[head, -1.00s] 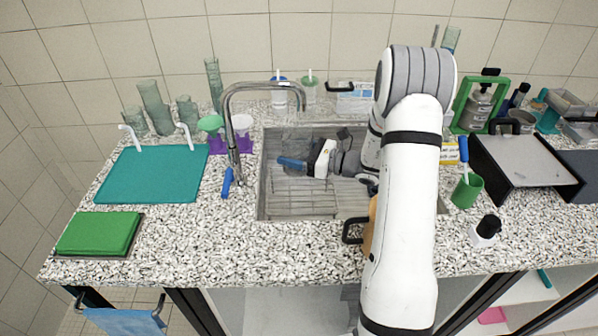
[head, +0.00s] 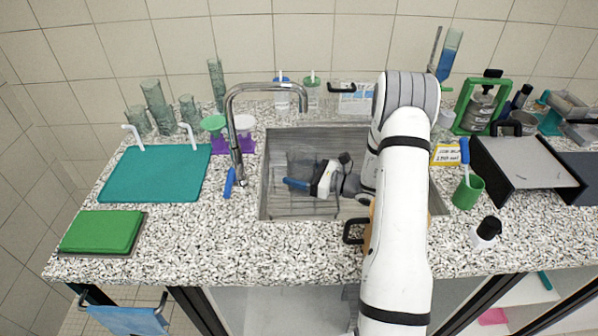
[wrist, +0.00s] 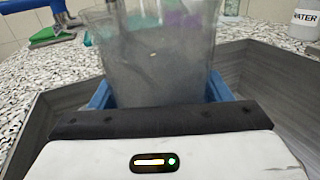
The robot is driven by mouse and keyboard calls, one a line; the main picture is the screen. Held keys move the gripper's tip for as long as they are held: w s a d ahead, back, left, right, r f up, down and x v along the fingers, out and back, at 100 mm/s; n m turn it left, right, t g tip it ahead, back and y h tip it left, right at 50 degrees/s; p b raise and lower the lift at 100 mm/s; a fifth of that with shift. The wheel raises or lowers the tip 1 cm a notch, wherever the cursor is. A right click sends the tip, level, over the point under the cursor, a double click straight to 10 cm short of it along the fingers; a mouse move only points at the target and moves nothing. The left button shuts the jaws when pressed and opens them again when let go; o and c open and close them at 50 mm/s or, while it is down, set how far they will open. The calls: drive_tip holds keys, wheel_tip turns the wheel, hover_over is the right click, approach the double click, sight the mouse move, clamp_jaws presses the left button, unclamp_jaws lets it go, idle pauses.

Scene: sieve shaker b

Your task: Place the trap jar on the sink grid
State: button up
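The trap jar (wrist: 155,55) is a clear, greyish see-through vessel, upright in the wrist view between my gripper's two blue fingers. It is very faint in the head view. My gripper (head: 297,183) is down inside the sink with its fingers pointing left. In the wrist view my gripper (wrist: 158,95) has a finger against each side of the jar and looks shut on it. The sink grid (head: 285,207) is a wire rack on the sink floor, below the gripper. Whether the jar's base touches the grid cannot be seen.
The sink walls (head: 265,180) surround the gripper closely. The faucet (head: 232,130) arches over the sink's left side. A teal mat (head: 150,173) and green board (head: 100,232) lie to the left. A green cup (head: 468,191) stands to the right.

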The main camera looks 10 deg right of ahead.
drive_tip(key=o, duration=0.5)
drive_tip(key=shift+c, duration=0.2)
drive_tip(key=shift+r+p, duration=0.25)
drive_tip(key=shift+p, duration=0.05)
drive_tip(key=b+v, duration=0.3)
drive_tip(key=v, duration=0.9)
drive_tip(key=shift+f, duration=0.1)
